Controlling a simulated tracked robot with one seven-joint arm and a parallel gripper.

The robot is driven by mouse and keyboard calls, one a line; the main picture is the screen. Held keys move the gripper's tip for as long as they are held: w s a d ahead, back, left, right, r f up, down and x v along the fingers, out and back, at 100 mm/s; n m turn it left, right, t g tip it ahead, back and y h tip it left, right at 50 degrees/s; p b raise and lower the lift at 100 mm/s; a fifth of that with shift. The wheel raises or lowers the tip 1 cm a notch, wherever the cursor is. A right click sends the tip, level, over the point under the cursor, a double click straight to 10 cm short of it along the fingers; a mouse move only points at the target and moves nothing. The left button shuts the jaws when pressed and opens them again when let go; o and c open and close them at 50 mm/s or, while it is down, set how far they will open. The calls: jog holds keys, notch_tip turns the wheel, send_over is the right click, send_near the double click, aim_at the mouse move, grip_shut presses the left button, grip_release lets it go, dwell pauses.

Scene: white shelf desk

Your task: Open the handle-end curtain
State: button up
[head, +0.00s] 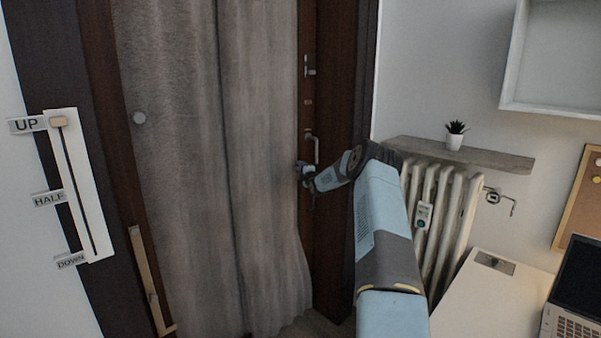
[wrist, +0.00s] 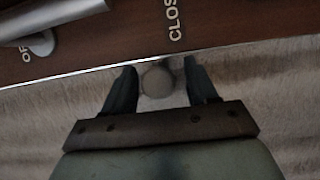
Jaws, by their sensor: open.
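The handle-end curtain (head: 262,150) is the right-hand grey-brown cloth panel, hanging closed beside the door handle (head: 316,148). My gripper (head: 303,172) is at its right edge, just below the handle. In the wrist view a round pale knob (wrist: 158,82) sits between my two open fingers, in front of the curtain cloth. I cannot tell whether either finger touches it. My gripper hides this knob in the head view.
The dark wooden door frame (head: 335,130) stands right beside my gripper. A radiator (head: 440,200) under a small shelf (head: 480,157) with a plant (head: 455,135) is to the right. A white desk (head: 470,305) with a laptop (head: 580,295) is at the lower right. A slider panel (head: 85,190) is at left.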

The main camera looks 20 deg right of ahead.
jog(key=shift+c, duration=0.3)
grip_shut()
